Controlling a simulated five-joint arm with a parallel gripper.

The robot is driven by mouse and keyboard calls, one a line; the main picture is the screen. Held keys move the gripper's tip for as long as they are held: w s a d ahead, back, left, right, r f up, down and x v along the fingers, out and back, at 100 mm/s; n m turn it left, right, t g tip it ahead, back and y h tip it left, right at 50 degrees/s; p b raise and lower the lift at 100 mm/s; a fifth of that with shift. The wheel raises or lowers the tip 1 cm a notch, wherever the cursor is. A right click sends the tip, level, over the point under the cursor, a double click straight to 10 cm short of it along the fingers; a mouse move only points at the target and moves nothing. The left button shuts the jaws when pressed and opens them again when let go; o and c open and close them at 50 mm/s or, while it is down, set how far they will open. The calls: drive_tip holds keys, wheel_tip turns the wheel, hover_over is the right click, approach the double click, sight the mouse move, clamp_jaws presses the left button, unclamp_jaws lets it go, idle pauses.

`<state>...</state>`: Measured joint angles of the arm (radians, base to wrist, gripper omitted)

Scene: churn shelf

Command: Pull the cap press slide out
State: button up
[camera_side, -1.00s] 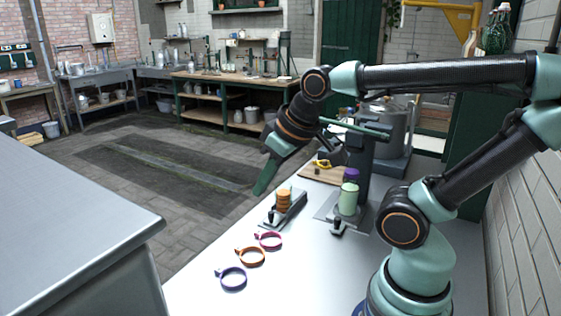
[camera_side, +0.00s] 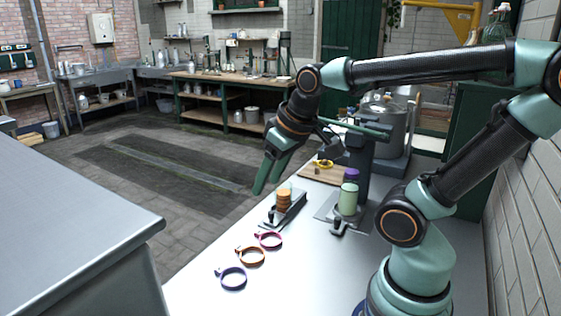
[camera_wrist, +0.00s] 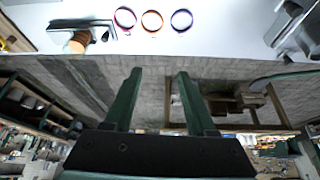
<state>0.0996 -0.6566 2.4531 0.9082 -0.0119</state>
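The cap press (camera_side: 359,160) is a dark upright column with a green top bar, standing right of the middle in the side view. At its foot a flat grey slide (camera_side: 327,206) with a black knob (camera_side: 338,224) at its near end juts out. A light green bottle (camera_side: 348,200) with a purple top stands at the slide, under the press. My gripper (camera_side: 266,189) is open and empty, pointing down in the air left of the press, beyond the table's far-left edge. Its two fingers are clearly apart in the wrist view (camera_wrist: 159,76). The press is not clearly visible there.
A grey holder (camera_side: 292,208) with stacked orange caps (camera_side: 283,200) stands between my gripper and the press. Pink (camera_side: 270,240), orange (camera_side: 249,256) and blue (camera_side: 232,278) rings lie along the left edge. A wooden board (camera_side: 321,174) and metal pot (camera_side: 388,125) are behind. The front table is clear.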

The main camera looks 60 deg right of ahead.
drive_tip(key=d+f+m+g, duration=0.3)
drive_tip(key=d+m, duration=0.1)
drive_tip(key=d, duration=0.8)
drive_tip(key=m+g, duration=0.2)
drive_tip(key=m, duration=0.2)
hover_over(338, 218)
wheel_tip(338, 218, down, 6)
drive_tip(key=shift+y, duration=0.3)
wheel_tip(338, 218, down, 12)
clamp_jaws()
